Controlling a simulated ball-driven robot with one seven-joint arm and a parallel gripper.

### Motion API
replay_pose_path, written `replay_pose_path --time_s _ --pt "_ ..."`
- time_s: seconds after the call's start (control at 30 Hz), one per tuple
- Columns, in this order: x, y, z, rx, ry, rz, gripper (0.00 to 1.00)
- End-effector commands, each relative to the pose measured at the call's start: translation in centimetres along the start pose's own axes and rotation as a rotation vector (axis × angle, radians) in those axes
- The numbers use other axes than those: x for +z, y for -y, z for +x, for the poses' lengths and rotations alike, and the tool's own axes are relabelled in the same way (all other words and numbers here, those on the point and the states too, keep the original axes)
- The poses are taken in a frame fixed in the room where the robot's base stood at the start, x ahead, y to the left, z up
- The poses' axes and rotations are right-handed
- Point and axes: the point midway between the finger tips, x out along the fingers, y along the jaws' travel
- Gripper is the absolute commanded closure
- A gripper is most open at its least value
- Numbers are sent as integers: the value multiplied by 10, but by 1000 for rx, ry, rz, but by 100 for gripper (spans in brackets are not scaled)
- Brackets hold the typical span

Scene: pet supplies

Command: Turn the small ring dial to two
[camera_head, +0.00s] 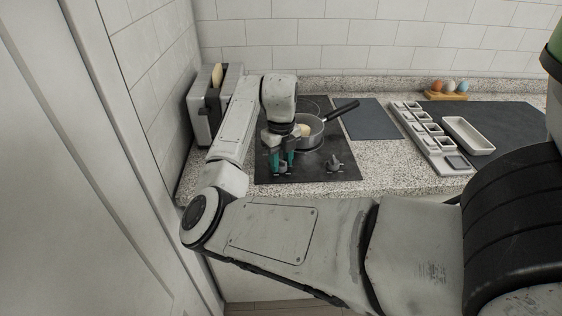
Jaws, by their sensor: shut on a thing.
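A black cooktop (310,174) lies in the counter and has two dials at its front. My gripper (282,164) points down with its teal fingers over the front left of the cooktop. It is shut on the left dial (282,171), which the fingers mostly hide. The other dial (335,163) stands free to the right. No number or mark can be read on either dial, and I cannot tell from this view which ring each one serves.
A pan (311,133) with something pale in it sits on the cooktop just behind my gripper, its black handle reaching back right. A toaster (207,105) stands at the left wall. A dark board (371,119), a rack of small dishes (424,135) and a white tray (468,135) lie to the right.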

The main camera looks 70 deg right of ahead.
Motion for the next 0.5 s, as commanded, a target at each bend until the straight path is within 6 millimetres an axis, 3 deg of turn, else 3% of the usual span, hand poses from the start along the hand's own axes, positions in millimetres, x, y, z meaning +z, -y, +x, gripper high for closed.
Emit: replay_pose_path --time_s 0.5 --pt "1 0 -1 -1 3 220 93"
